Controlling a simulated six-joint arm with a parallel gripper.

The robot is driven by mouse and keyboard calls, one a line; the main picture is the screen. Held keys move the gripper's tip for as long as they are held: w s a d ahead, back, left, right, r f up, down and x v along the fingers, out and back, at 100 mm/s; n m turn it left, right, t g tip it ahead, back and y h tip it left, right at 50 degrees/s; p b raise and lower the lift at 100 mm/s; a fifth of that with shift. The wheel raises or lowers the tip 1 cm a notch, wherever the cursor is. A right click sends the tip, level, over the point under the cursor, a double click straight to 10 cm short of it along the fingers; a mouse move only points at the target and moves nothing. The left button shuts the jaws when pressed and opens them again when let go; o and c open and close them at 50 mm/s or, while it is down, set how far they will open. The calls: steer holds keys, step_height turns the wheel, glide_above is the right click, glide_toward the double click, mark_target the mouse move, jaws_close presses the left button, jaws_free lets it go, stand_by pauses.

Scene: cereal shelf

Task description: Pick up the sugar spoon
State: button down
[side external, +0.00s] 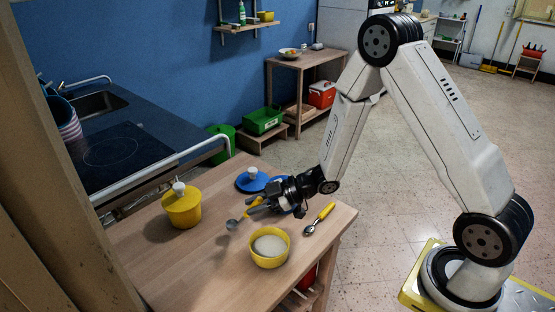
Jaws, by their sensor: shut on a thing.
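My gripper (252,206) is low over the wooden table (205,255), shut on a spoon (233,224). The held spoon has a grey metal bowl pointing to the lower left and a yellow handle partly hidden by the jaws. I cannot tell whether its bowl touches the table. A second spoon (326,212) with a yellow handle and metal bowl lies on the table to the right. A yellow bowl (270,262) with white contents that look like sugar stands in front of my gripper, between the two spoons. Nothing marks which spoon is the sugar spoon.
A yellow lidded pot (182,209) stands at the table's left. A blue lid with a white knob (252,181) lies behind my gripper, with another blue thing partly hidden by it. A counter with a hob (120,150) and metal rail borders the table at the back left.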

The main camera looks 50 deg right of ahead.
steer(key=shift+r, duration=3.5)
steer(key=shift+s, duration=0.1)
steer(key=shift+s+d+r+n+g+y, duration=0.4)
steer(key=shift+s+r+n+y, duration=0.1)
steer(key=shift+s+n, duration=0.15)
steer(key=s+d+r+n+g+y, duration=0.1)
steer(key=s+d+n+g+y, duration=0.1)
steer(key=s, duration=0.6)
steer(key=d+n+g, duration=0.1)
steer(key=n+g, duration=0.1)
steer(key=g, duration=0.1)
steer(key=shift+s+r, duration=0.35)
steer(key=shift+r, duration=0.05)
